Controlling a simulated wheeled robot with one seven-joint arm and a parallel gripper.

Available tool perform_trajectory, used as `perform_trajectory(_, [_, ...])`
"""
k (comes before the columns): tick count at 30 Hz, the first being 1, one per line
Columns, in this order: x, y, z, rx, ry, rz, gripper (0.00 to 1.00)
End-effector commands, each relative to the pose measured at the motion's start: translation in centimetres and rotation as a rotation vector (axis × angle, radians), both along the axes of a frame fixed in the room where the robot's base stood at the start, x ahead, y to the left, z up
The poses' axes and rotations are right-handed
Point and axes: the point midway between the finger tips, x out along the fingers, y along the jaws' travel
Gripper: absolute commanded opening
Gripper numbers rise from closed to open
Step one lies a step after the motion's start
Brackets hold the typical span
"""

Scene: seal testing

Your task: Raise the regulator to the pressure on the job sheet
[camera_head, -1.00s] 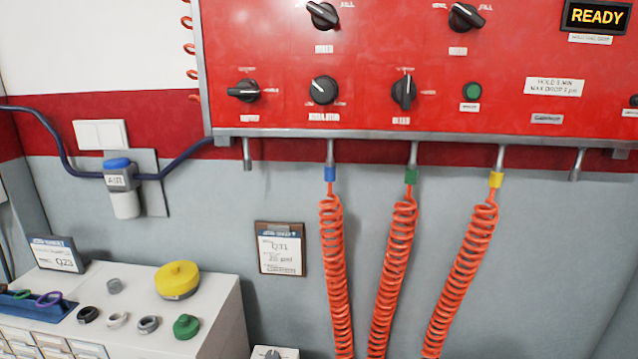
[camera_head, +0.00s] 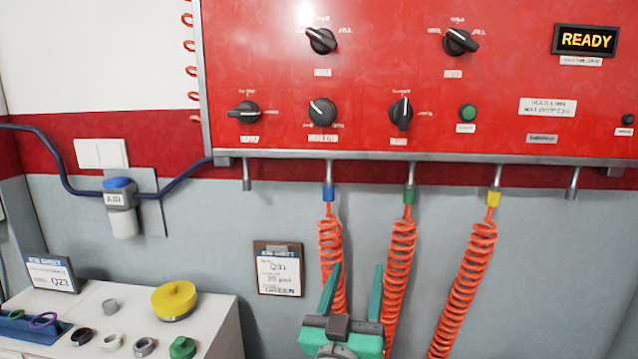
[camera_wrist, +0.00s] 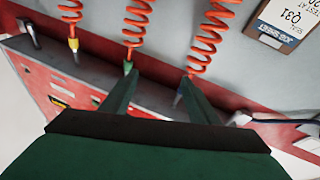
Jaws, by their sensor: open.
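The regulator knob (camera_head: 323,112) is a black round knob on the red panel (camera_head: 430,70), in its lower row between two other black knobs. Its white mark points to the upper left. The sheet also shows upside down in the wrist view (camera_wrist: 285,22). My gripper (camera_head: 354,275) is open and empty, below the panel in front of the orange hoses. In the wrist view its fingers (camera_wrist: 152,92) point toward the panel's lower edge.
Orange coiled hoses (camera_head: 400,245) hang from the panel's lower edge around my gripper. A white bench (camera_head: 215,310) at the lower left carries a yellow cap (camera_head: 174,299) and several rings. The display (camera_head: 586,39) reads READY. The panel front is unobstructed.

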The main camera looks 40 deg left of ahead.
Motion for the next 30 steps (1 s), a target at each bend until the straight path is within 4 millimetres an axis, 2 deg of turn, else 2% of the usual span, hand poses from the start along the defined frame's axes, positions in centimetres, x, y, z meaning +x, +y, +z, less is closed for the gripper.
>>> perform_trajectory(1, [-0.3,0.9,2.4,0.025,-0.011,0.012,0.55])
perform_trajectory(3, [-0.7,1.9,5.1,0.052,-0.014,0.027,0.55])
perform_trajectory(12, [-4.0,4.8,16.3,0.182,-0.01,0.111,0.55])
perform_trajectory(15, [-5.2,5.2,19.3,0.221,-0.002,0.141,0.55])
perform_trajectory(21, [-6.9,5.4,23.1,0.272,0.017,0.184,0.55])
perform_trajectory(26, [-7.2,5.5,24.1,0.286,0.024,0.197,0.55])
perform_trajectory(30, [-6.3,6.0,24.6,0.286,0.026,0.197,0.55])
